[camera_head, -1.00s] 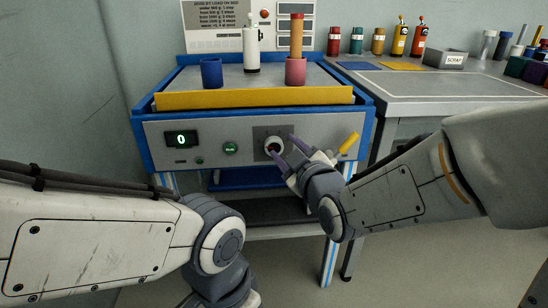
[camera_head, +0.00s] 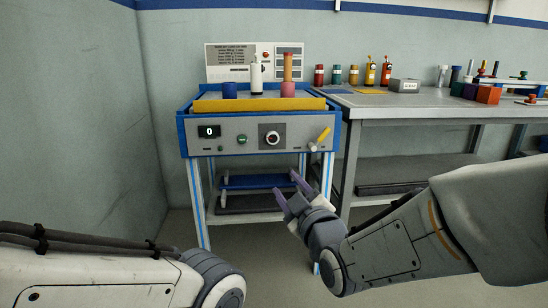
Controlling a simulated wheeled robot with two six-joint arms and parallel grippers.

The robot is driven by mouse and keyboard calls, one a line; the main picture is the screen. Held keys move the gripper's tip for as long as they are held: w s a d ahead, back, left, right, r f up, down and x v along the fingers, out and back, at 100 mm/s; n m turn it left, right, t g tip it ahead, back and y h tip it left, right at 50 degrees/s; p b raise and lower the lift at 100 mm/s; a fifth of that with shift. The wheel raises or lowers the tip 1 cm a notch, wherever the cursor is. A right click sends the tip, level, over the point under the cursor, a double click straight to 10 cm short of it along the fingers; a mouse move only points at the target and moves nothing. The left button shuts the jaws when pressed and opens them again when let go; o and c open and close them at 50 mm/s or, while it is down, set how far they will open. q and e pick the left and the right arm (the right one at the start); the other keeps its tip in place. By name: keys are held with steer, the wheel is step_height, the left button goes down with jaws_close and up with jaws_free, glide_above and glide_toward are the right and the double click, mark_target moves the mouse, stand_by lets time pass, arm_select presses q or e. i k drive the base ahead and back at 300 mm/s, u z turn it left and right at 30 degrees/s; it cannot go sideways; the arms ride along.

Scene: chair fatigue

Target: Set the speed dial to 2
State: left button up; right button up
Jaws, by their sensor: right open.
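My right gripper (camera_head: 287,184) is open and empty, below and in front of the panel, apart from the dial. My left arm enters at the lower left; its gripper is out of the picture.
A green button (camera_head: 242,139) and a yellow lever (camera_head: 323,135) flank the dial. A grey workbench (camera_head: 430,103) stands at right, with several coloured bottles and blocks.

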mark_target(272, 138)
steer(key=k, duration=0.7)
steer(key=u, duration=0.7)
steer(key=i, duration=1.55)
steer(key=z, duration=1.1)
